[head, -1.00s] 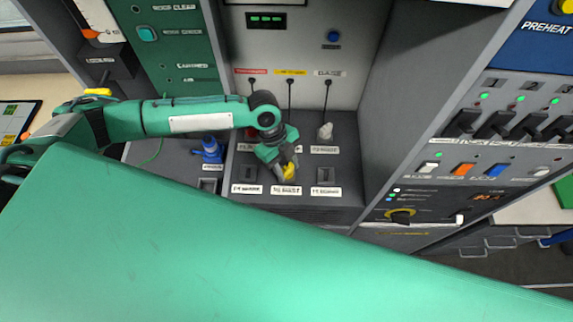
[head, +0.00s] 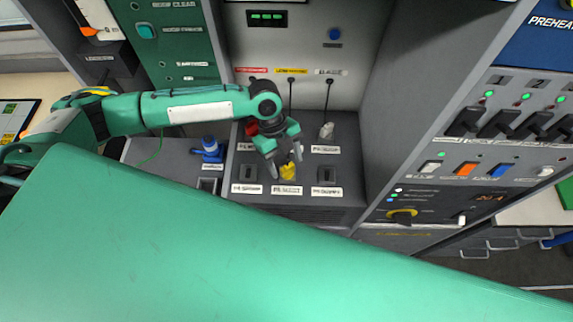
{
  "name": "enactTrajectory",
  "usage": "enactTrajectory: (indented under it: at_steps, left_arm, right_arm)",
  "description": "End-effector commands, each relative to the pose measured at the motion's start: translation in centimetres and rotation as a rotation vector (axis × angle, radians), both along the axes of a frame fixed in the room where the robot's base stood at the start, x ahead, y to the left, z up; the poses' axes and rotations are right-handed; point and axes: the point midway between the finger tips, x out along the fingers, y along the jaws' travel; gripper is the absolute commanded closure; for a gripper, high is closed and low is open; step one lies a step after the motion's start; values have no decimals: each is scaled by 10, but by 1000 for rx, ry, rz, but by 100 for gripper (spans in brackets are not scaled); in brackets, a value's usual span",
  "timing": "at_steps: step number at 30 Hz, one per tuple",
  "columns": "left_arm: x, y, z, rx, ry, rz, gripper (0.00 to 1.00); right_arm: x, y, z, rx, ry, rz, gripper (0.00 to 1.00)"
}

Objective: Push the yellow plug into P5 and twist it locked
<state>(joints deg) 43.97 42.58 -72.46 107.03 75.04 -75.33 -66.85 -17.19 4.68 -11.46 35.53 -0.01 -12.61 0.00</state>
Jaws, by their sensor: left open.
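The yellow plug (head: 290,170) sits at the middle socket position of the front row, just above the label that appears to read P5 (head: 287,190). The socket under it is hidden by the plug. My left gripper (head: 285,162) is open, with its fingers apart around or just above the plug. I cannot tell whether a finger touches it. How deep the plug sits and its twist are too small to tell. My right gripper is not in view.
A red plug (head: 251,128) and a white plug (head: 326,131) stand in the back row. Empty-looking sockets (head: 247,172) and (head: 326,174) flank the yellow plug. A blue plug (head: 210,147) is at left. A grey cabinet wall (head: 400,90) bounds the right.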

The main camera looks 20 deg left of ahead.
Motion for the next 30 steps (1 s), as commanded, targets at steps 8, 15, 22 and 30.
enactTrajectory:
  at_steps: [8,15,22,30]
  left_arm:
    - [15,21,55,1,-6,1,37]
    - [23,34,95,2,-1,1,37]
    - [25,38,108,2,1,0,37]
    - [25,38,108,2,1,0,37]
  right_arm:
    - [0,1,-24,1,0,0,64]
    - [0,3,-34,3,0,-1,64]
    - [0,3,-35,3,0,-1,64]
    - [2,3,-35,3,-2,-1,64]
